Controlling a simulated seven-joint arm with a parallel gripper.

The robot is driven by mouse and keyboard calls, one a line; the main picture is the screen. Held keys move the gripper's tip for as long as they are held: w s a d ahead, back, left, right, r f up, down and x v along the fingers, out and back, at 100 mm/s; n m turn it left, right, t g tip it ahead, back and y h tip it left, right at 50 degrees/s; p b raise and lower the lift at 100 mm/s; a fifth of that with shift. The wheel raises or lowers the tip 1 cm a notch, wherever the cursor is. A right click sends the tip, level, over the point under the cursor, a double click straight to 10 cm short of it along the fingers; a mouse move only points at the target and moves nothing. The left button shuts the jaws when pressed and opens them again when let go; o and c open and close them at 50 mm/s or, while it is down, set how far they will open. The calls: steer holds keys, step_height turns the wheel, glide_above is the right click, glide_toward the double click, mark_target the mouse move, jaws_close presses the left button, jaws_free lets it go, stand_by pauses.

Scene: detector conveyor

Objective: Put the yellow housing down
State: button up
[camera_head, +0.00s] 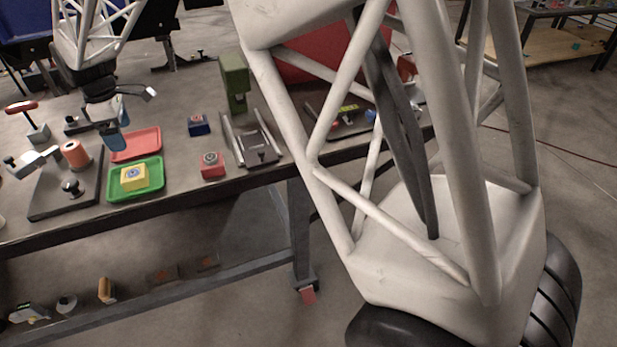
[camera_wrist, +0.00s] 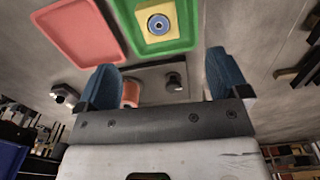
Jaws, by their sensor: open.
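The yellow housing (camera_head: 134,177) is a small square block with a round blue-and-white centre. It lies in the green tray (camera_head: 115,190), and it also shows in the wrist view (camera_wrist: 158,24) inside the green tray (camera_wrist: 184,43). My gripper (camera_head: 116,125) is above the table behind the green tray, near the red tray. In the wrist view my gripper (camera_wrist: 165,75) has its two blue fingers wide apart with nothing between them. The housing is apart from the fingers.
The red tray (camera_head: 136,143) lies beside the green one. A dark fixture plate (camera_head: 50,205) with an orange cylinder (camera_head: 75,154) and clamps is at the left. A blue block (camera_head: 198,125), a red block (camera_head: 212,165) and a green press (camera_head: 233,80) stand to the right.

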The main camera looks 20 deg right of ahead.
steer(key=s+d+r+m+t, duration=0.1)
steer(key=s+d+r+m, duration=0.3)
steer(key=s+d, duration=0.55)
steer(key=s+d+r+m, duration=0.45)
steer(key=s+d, duration=0.25)
steer(key=d, duration=0.6)
steer(key=s+d+f+m, duration=0.2)
steer(key=s+d+m, duration=0.2)
steer(key=s, duration=0.7)
steer(key=s+d+f+m+t, duration=0.1)
steer(key=s+d+f+m, duration=0.1)
steer(key=s+d+m, duration=0.3)
steer(key=s+d, duration=0.3)
steer(key=s, duration=0.2)
steer(key=shift+s+d+t, duration=0.3)
steer(key=shift+s, duration=0.05)
steer(key=shift+f, duration=0.1)
